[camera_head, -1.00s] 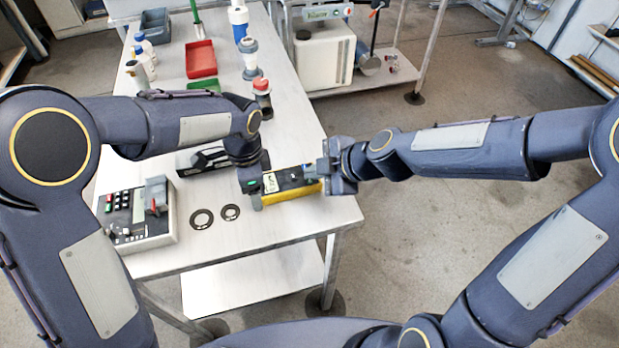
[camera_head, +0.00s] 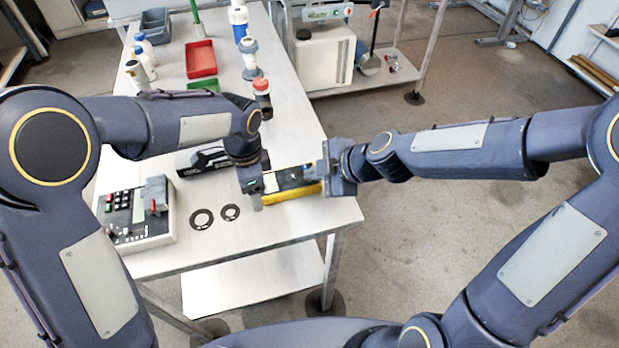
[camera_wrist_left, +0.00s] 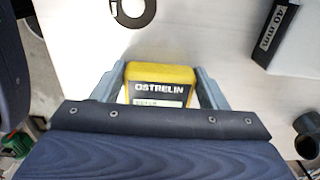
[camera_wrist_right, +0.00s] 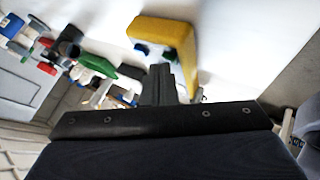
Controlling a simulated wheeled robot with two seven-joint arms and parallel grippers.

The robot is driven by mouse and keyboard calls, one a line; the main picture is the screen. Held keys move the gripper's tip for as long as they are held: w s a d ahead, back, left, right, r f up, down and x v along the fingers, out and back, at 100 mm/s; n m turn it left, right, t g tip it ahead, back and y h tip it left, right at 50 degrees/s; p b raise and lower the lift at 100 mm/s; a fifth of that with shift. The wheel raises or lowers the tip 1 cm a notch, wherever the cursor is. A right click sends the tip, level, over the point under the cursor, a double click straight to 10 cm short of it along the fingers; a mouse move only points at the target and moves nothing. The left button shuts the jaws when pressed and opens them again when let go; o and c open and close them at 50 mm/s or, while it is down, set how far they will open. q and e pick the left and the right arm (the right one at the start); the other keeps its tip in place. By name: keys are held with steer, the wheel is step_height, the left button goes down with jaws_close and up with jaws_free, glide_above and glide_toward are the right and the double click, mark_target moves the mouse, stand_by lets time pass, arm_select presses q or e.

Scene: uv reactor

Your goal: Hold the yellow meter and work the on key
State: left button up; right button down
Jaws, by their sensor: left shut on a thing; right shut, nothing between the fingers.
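The yellow meter (camera_head: 295,192) with a dark face lies at the right front of the white table. My left gripper (camera_head: 262,190) is shut on its left end. In the left wrist view, the meter's yellow end (camera_wrist_left: 160,82), lettered OSTRELIN, sits between the two fingers. My right gripper (camera_head: 322,172) is at the meter's right end, fingers together and empty. In the right wrist view, the shut fingertips (camera_wrist_right: 160,72) are beside the yellow casing (camera_wrist_right: 172,35); I cannot tell whether they touch it. The on key is not clearly visible, partly behind my grippers.
A grey keypad device (camera_head: 138,215) stands at the table's left front. Two black rings (camera_head: 202,219) lie between it and the meter. A black device (camera_head: 205,160), red tray (camera_head: 201,59), bottles and a red-capped part (camera_head: 262,98) lie farther back. The table's right edge is close.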

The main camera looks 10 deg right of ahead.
mark_target(314, 183)
steer(key=shift+r, duration=0.65)
steer(key=shift+r, duration=2.55)
arm_select(q)
steer(key=o, duration=1.2)
